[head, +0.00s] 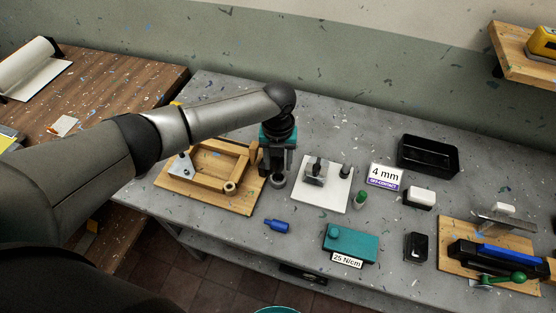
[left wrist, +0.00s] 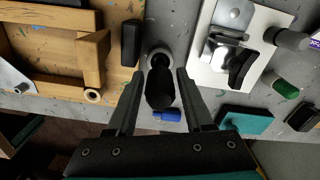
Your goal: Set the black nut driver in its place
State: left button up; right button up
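The black nut driver (left wrist: 160,92) stands roughly upright between the fingers of my left gripper (left wrist: 159,76) in the left wrist view. Its lower end is at a round grey holder (left wrist: 157,52) on the bench; whether it is fully seated is hidden. The fingers show a gap on both sides of the handle, so the gripper looks open around it. In the head view my left gripper (head: 277,163) points down just above the grey holder (head: 278,181), and it largely hides the driver. My right gripper is out of view.
Left of the holder is a wooden frame on a board (head: 222,199). To the right is a white plate (head: 335,196) with a metal clamp. A blue bottle (head: 277,226) and teal box (head: 351,245) lie nearer. A black tray (head: 428,156) stands farther right.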

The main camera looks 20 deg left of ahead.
pick_arm(q)
jog(key=o, duration=0.3)
notch_tip(320, 180, up, 15)
jog(key=shift+r, duration=0.1)
dwell(0.5)
dwell(0.4)
